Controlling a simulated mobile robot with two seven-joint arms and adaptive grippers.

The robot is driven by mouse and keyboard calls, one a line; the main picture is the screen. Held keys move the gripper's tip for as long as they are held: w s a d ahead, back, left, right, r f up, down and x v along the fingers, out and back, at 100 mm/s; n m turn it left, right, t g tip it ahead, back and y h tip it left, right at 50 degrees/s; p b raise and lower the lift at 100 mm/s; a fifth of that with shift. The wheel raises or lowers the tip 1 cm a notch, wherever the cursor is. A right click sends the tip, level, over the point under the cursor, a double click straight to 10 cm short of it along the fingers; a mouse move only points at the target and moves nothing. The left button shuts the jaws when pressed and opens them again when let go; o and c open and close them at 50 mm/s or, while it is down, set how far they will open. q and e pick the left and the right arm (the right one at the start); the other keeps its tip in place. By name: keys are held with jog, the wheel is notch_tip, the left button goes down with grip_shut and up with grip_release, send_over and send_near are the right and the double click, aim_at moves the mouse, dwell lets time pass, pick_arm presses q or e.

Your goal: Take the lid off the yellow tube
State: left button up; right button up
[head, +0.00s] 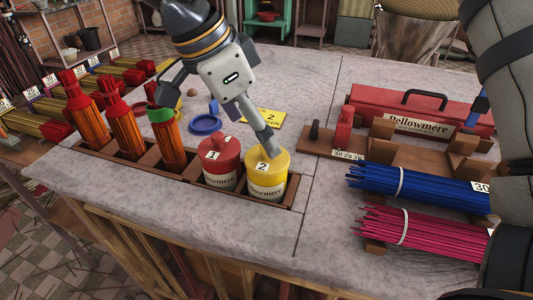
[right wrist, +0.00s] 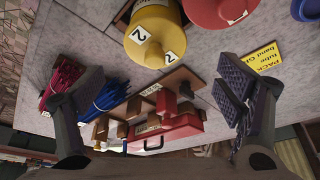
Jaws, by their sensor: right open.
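The yellow tube (head: 266,190) stands in the rightmost slot of the wooden rack, with a "Pellowmere" label. Its yellow lid (head: 281,160), marked 2, sits on top. In the right wrist view the yellow lid (right wrist: 150,33) shows at the top, with its knob facing the camera. My right gripper (head: 212,118) reaches in from the top of the head view. It is open and empty. One finger overlaps the lid in the head view; contact cannot be told. In the wrist view the lid lies beyond the spread fingers (right wrist: 158,92). My left gripper is not seen.
A red tube (head: 221,170) marked 1 stands close beside it. Several orange stick bundles (head: 125,133) fill the left slots. A blue disc (head: 205,125) and yellow card (head: 264,117) lie behind. Blue (head: 415,187) and pink bundles (head: 425,231) and a red toolbox (head: 420,110) are right.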

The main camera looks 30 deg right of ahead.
aim_at(257, 162)
jog(key=x, duration=0.4)
jog(key=shift+s+d+f, duration=0.2)
jog(key=shift+s, duration=0.2)
jog(key=shift+w+f, duration=0.1)
jog(key=shift+f, duration=0.1)
jog(key=c, duration=0.9)
jog(key=shift+c, duration=0.3)
jog(key=shift+c, duration=0.5)
